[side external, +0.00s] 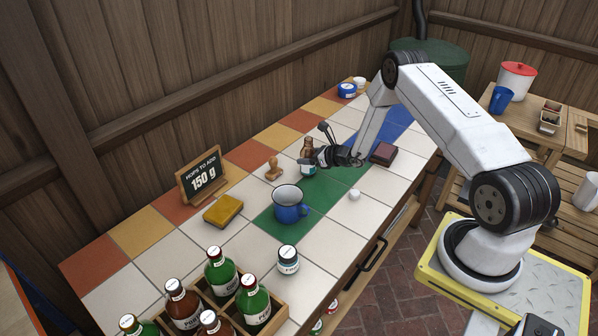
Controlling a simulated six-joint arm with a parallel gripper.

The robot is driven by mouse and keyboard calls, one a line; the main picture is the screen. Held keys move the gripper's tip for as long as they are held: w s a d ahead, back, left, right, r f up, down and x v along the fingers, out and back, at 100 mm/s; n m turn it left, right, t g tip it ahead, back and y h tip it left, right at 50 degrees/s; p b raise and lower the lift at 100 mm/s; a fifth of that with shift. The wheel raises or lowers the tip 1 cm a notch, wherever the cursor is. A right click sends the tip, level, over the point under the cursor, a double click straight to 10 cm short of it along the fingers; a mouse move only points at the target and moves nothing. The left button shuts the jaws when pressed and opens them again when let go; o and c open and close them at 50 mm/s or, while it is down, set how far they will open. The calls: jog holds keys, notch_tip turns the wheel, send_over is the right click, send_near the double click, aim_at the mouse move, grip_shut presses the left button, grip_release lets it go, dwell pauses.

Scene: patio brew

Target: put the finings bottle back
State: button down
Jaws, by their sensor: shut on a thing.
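My gripper (324,155) is low over the far half of the tiled counter, shut on a small brown bottle (308,146), which I take to be the finings bottle. A pale and teal patch, perhaps its label, shows just below the fingers. The fingers cover part of the bottle, and its lettering is too small to read. It looks upright; I cannot tell whether its base touches the tiles. It is near the far end of the green tile patch (325,191), behind the blue mug.
A blue mug (291,207), white ball (354,195), wooden stamp (273,169) and dark red box (383,153) stand around. A labelled jar (288,259) and bottle crate (281,315) are nearer. A yellow sponge (223,211) and chalkboard sign (202,179) sit left. Blue tiles (393,128) lie beyond.

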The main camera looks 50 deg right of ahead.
jog(key=shift+f, duration=0.15)
grip_release()
dwell(0.4)
jog(key=shift+s, duration=0.1)
jog(key=v, duration=1.2)
dwell(0.4)
